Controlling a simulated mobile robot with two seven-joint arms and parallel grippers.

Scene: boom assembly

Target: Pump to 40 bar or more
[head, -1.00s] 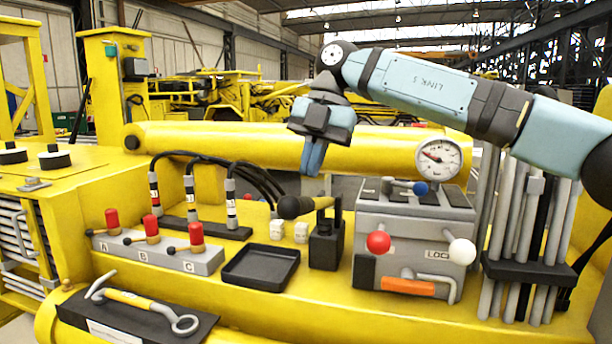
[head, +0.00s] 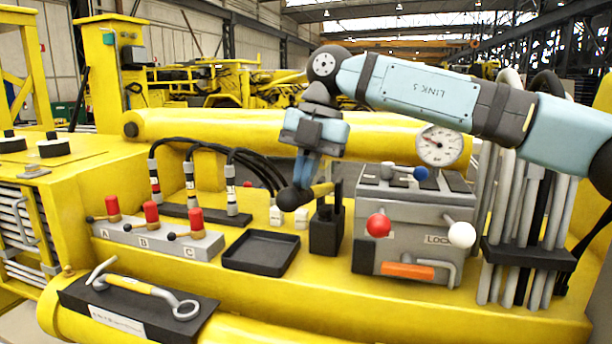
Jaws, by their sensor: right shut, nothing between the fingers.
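The pump is a small black block (head: 326,232) with a short yellow lever (head: 322,189) ending in a black ball knob (head: 292,199). The lever sticks out to the left. My right gripper (head: 302,180) points down with its blue fingers shut and empty, right at the knob in the picture. The knob overlaps the fingertips, and I cannot tell whether they touch. The round white pressure gauge (head: 440,147) stands behind the grey valve box (head: 413,240). Its needle points up and left, and its numbers are too small to read. My left gripper is not in view.
The valve box carries red (head: 379,225), white (head: 461,234) and blue (head: 421,173) knobs. An empty black tray (head: 262,252) lies left of the pump. Red-topped levers (head: 152,212) and black hoses stand farther left. A yellow boom (head: 240,128) runs behind.

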